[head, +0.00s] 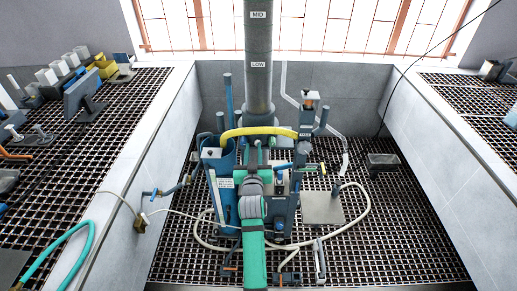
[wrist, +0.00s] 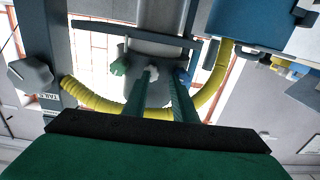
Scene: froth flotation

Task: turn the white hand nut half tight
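In the wrist view, a pale grey-white hand nut (wrist: 151,72) sits in the middle of a round grey fitting below the column. A green nut (wrist: 118,67) is to its left and a blue nut (wrist: 183,76) to its right. My gripper (wrist: 164,80) has two green fingers that point toward these nuts, with a gap between them. The left fingertip overlaps the pale nut in the picture; I cannot tell whether it touches. The right fingertip is near the blue nut. In the head view, my gripper (head: 258,145) is in front of the column's base, and the nuts are too small to tell.
A yellow hose (wrist: 88,100) curves around the fitting; it also arches across the machine in the head view (head: 258,131). A grey knob (wrist: 30,73) is at left and a blue tank (wrist: 250,22) at upper right. The tall grey column (head: 258,60) stands behind my gripper.

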